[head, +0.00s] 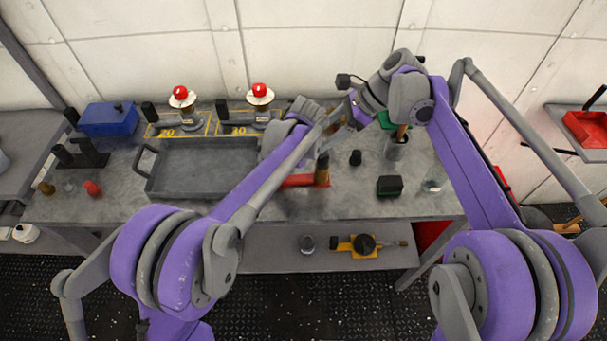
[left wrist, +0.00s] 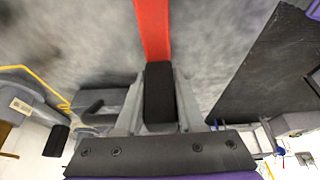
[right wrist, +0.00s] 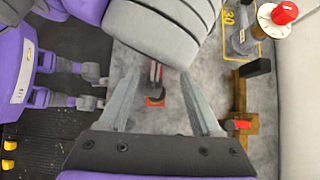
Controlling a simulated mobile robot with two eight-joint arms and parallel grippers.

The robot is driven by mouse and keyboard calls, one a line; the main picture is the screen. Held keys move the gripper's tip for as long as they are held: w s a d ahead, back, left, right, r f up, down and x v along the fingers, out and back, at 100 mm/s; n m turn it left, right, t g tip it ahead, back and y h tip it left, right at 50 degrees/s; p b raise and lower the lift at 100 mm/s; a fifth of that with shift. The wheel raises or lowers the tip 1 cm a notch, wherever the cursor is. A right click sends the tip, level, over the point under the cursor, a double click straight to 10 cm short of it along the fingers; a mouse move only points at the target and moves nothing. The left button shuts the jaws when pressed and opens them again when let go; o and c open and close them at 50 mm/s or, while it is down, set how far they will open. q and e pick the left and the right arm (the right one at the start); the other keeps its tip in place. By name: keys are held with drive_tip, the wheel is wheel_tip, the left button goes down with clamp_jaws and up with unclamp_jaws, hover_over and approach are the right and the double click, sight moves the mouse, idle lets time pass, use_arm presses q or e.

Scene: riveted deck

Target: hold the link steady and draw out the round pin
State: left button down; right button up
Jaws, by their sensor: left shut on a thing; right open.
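The red link (head: 298,181) lies low over the grey bench, running from under my left forearm to an upright brown, dark-topped round pin (head: 322,170). In the left wrist view the link (left wrist: 152,30) leads away from a black end block (left wrist: 159,92). My left gripper (left wrist: 159,100) is shut on this block; in the head view my arm hides it. My right gripper (right wrist: 158,78) is open and empty, above the bench. The pin (right wrist: 154,76) and a red part of the link (right wrist: 155,101) show between its fingers, farther down. How deep the pin sits cannot be told.
A grey tray (head: 175,181) stands left of the link. A black cylinder (head: 355,158), a dark green-topped block (head: 390,186) and a glass (head: 433,181) stand to the right. Two red-knobbed fixtures (head: 181,97) line the back. My two arms come close together over the bench.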

drive_tip(key=shift+s+f, duration=0.1)
drive_tip(key=shift+f, duration=2.9)
drive_tip(key=shift+c, duration=0.3)
clamp_jaws()
drive_tip(key=shift+o, duration=0.3)
unclamp_jaws()
drive_tip(key=shift+r, duration=0.1)
drive_tip(key=shift+r, duration=2.9)
